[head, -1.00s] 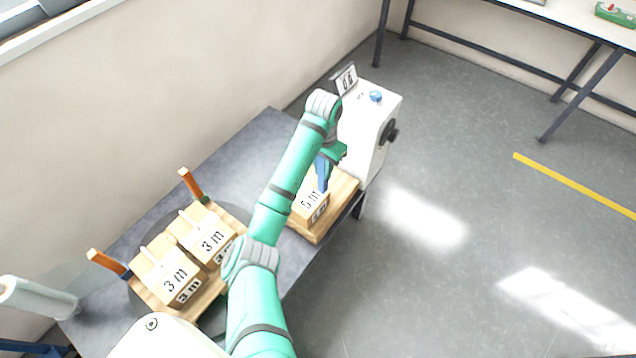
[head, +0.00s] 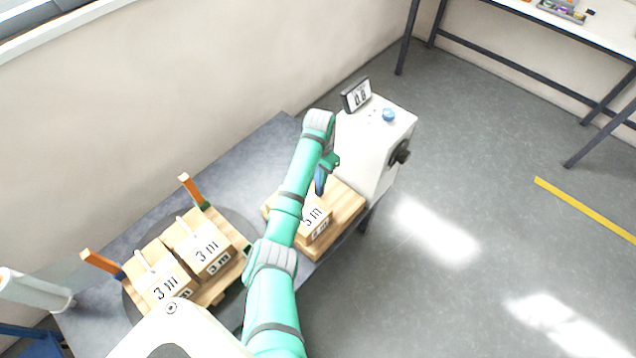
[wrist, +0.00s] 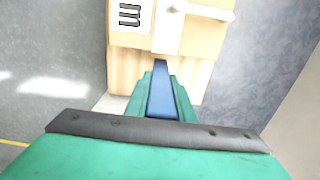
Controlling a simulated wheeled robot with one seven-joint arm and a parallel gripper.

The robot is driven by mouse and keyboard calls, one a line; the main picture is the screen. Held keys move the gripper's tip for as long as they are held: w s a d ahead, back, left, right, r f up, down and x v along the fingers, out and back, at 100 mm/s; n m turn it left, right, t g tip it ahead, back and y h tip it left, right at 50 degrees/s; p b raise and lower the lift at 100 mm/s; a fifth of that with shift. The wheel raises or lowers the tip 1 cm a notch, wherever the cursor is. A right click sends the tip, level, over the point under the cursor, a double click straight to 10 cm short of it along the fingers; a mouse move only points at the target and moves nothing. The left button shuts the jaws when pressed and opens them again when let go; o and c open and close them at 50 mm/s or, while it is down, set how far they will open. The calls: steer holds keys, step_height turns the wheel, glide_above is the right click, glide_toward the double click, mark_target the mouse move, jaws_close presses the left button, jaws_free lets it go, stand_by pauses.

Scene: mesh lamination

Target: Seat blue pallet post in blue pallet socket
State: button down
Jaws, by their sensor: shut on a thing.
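The blue post (head: 320,182) is in my gripper (head: 329,162), above the wooden board at the right end of the table. In the wrist view the blue post (wrist: 161,92) lies between the two green fingers (wrist: 161,85), which are shut on it. Its far end shows near the 5 m box, and I cannot tell whether it touches anything. The pallet (head: 212,296) at the left carries two orange uprights, one with a blue foot (head: 121,275) and one with a green foot (head: 205,206). I cannot make out an empty blue socket; my arm hides part of the pallet.
The 5 m box (head: 315,222) stands on the wooden board (head: 345,212). Two 3 m boxes (head: 203,247) stand on the pallet. A white machine (head: 370,140) with a display is behind the board. Bare grey table top (head: 250,160) lies between pallet and wall.

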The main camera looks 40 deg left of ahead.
mark_target(318, 182)
steer(key=shift+s+a+f, duration=0.1)
steer(key=shift+a+f, duration=0.05)
steer(key=shift+f, duration=1.7)
steer(key=c, duration=1.9)
jaws_free()
steer(key=shift+c, duration=0.2)
steer(key=o, duration=0.4)
